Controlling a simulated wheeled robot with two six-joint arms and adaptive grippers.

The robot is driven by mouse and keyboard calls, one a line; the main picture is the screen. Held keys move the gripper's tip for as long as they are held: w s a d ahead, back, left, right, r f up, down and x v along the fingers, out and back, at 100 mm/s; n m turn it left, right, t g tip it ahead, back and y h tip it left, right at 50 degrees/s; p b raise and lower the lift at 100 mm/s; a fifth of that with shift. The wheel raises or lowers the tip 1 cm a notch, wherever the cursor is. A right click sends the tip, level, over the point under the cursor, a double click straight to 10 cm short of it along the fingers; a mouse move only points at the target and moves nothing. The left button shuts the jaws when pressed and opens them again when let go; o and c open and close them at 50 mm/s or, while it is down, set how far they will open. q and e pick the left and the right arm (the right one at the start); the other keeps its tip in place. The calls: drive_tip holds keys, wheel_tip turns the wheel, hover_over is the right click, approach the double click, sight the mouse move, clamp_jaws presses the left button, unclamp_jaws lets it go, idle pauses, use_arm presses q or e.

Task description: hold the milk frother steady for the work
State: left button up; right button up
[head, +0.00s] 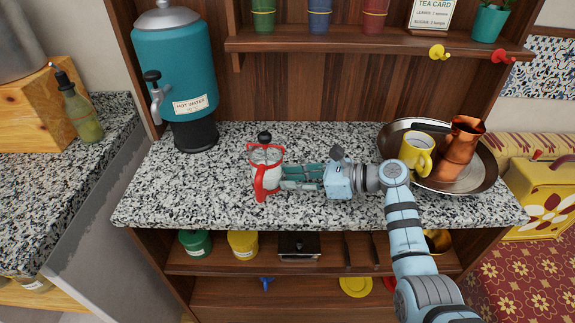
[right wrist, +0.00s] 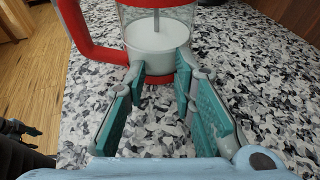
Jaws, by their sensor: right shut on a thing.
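The milk frother (head: 266,172) is a clear jug with a red frame, red handle and dark knob on top. It stands upright on the speckled stone counter (head: 340,212), with white milk in its lower part. My right gripper (head: 284,178) reaches it from the right, low on its body. In the right wrist view, the teal-padded fingers of the gripper (right wrist: 160,72) are on either side of the frother's lower body (right wrist: 155,38), shut on it. The red handle is at the left there, clear of the fingers. The frother's top is cut off in that view.
A teal hot water urn (head: 175,65) stands at the back left. A wide pan (head: 398,131) at the right holds a yellow mug (head: 416,152) and a copper pot (head: 459,146). A shelf (head: 390,45) with several cups runs above. The counter left of the frother is clear.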

clamp_jaws()
drive_tip(key=shift+c, duration=1.2)
unclamp_jaws()
